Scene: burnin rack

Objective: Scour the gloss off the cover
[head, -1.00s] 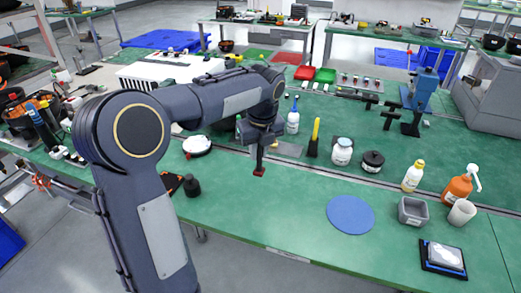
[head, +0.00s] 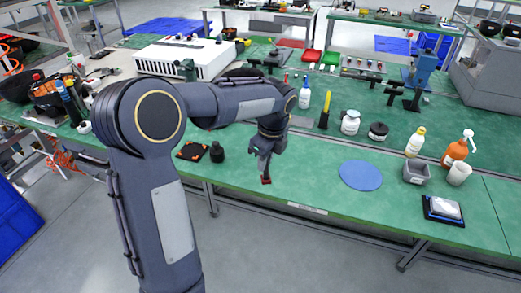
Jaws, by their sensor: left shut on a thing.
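Whether the pad touches the bench, I cannot tell. A pale, glossy-looking piece (head: 444,207) lies on a dark blue-edged holder (head: 430,216) at the right front; it may be the cover. My gripper is well to the left of it. My right gripper is not in view.
A flat blue disc (head: 360,175) lies between my gripper and the holder. A grey bin (head: 416,173), white cup (head: 459,173), orange pump bottle (head: 455,150) and yellow-capped bottle (head: 415,142) stand behind the holder. A black knob-like object (head: 217,153) sits left of my gripper.

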